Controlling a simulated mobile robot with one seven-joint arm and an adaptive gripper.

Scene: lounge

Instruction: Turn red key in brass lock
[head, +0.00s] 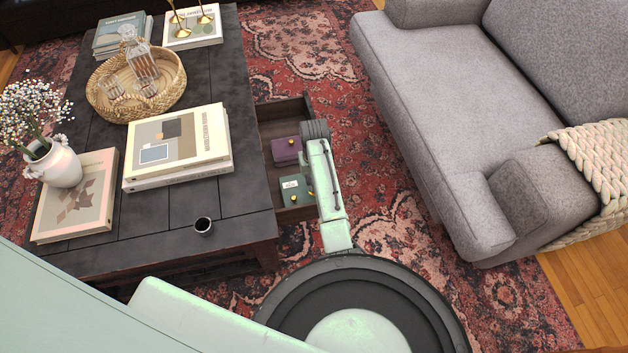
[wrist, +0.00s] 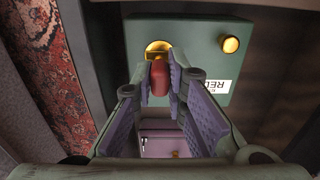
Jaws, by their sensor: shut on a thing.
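A dark green box (wrist: 200,60) fills the upper part of the wrist view. It carries a brass lock (wrist: 158,47), a round brass knob (wrist: 231,45) and a white label (wrist: 216,87) reading "RED". The red key (wrist: 160,78) is held between the fingers of my gripper (wrist: 160,88), right at the lower edge of the lock. The key's tip is hidden, so how deep it sits in the lock cannot be told. In the head view the green box (head: 293,191) sits in an open drawer, and my arm hides the gripper and key.
The drawer (head: 277,106) juts out of a dark coffee table (head: 150,221). A purple box (head: 284,152) lies in it beside the green one. A grey sofa (head: 450,90) stands at right.

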